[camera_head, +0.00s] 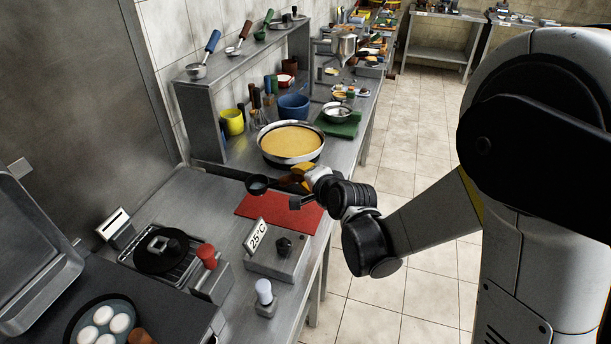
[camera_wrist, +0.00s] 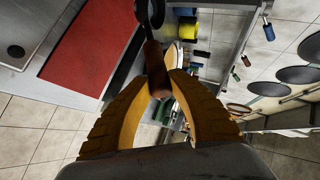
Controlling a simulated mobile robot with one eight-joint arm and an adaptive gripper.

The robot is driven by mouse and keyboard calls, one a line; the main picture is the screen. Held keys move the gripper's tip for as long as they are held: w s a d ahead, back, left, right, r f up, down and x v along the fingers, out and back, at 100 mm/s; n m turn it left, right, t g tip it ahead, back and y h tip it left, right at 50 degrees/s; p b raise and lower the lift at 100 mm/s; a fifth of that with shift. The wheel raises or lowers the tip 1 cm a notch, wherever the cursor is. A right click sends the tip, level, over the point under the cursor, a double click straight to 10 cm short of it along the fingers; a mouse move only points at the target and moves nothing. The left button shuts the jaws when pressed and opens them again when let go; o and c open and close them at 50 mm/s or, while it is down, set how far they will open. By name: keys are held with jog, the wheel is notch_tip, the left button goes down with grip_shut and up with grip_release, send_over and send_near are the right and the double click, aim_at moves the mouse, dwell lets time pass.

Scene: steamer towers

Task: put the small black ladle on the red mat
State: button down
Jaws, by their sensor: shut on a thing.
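The small black ladle (camera_head: 257,185) is in my gripper (camera_head: 303,173), its dark bowl pointing left in the head view. It seems to hang above the far part of the red mat (camera_head: 272,216); the exact height is hard to tell. In the wrist view, the yellow fingers of my gripper (camera_wrist: 158,85) are shut on the ladle's brown handle (camera_wrist: 155,66). The bowl is partly cut off at the top edge there. The red mat shows at upper left in the wrist view (camera_wrist: 90,48), bare where visible, lying flat on the steel counter.
A large pan of yellow food (camera_head: 290,140) stands just behind my gripper. A scale-like box with a 25°C sign (camera_head: 278,255) sits in front of the mat. A blue pot (camera_head: 293,106) and a yellow pot (camera_head: 232,122) stand farther back, beside a raised shelf (camera_head: 240,62).

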jog(key=shift+f+b, duration=0.15)
jog(key=shift+b, duration=0.15)
notch_tip(320, 180, down, 6)
jog(key=b, duration=0.5)
jog(key=shift+d, duration=0.1)
jog(key=shift+f+b, duration=0.35)
jog(key=shift+b, duration=0.35)
jog(key=c, duration=1.2)
grip_release()
jog(key=shift+c, duration=1.1)
